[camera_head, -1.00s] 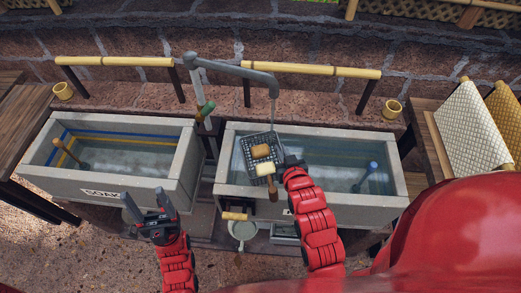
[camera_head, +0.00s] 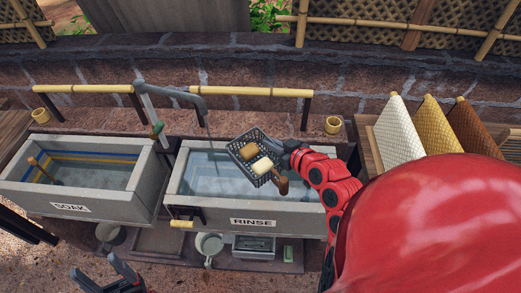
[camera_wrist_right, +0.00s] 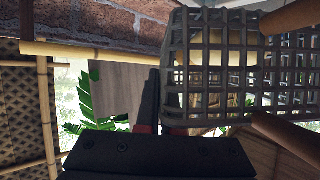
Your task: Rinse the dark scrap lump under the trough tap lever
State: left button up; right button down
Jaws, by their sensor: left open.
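I cannot tell whether the brown one is the dark scrap lump. A brown wooden handle (camera_head: 282,185) shows at the basket's near end. My right gripper (camera_head: 284,146) is shut on the basket's right edge; the basket's mesh (camera_wrist_right: 212,75) fills the right wrist view's upper right. My left gripper (camera_head: 95,277) is open, empty, low at left.
The SOAK trough (camera_head: 120,206) with a stick in it stands at left. Bowls and trays lie below. Bamboo rails (camera_head: 255,91) run behind. Hanging sheets (camera_head: 400,135) stand at right.

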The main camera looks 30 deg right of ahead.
jog(key=shift+r, duration=0.15)
jog(key=shift+w+a, duration=0.1)
jog(key=shift+w, duration=0.05)
jog(key=w+a+p, duration=0.2)
jog(key=w+a, duration=0.5)
jog(key=w, duration=0.5)
jog(key=shift+w+a, duration=0.2)
jog(key=shift+w, duration=0.05)
jog(key=s+d, duration=0.2)
jog(key=s, duration=0.2)
jog(key=s+d+b, duration=0.1)
jog(key=s+d, duration=0.2)
jog(key=s, duration=0.1)
jog(key=s+d+b, duration=0.1)
jog(key=s+d, duration=0.1)
jog(key=s, duration=0.2)
jog(key=shift+s+d, duration=0.15)
jog(key=shift+d, duration=0.05)
jog(key=shift+s+d, duration=0.15)
jog(key=shift+s, duration=0.15)
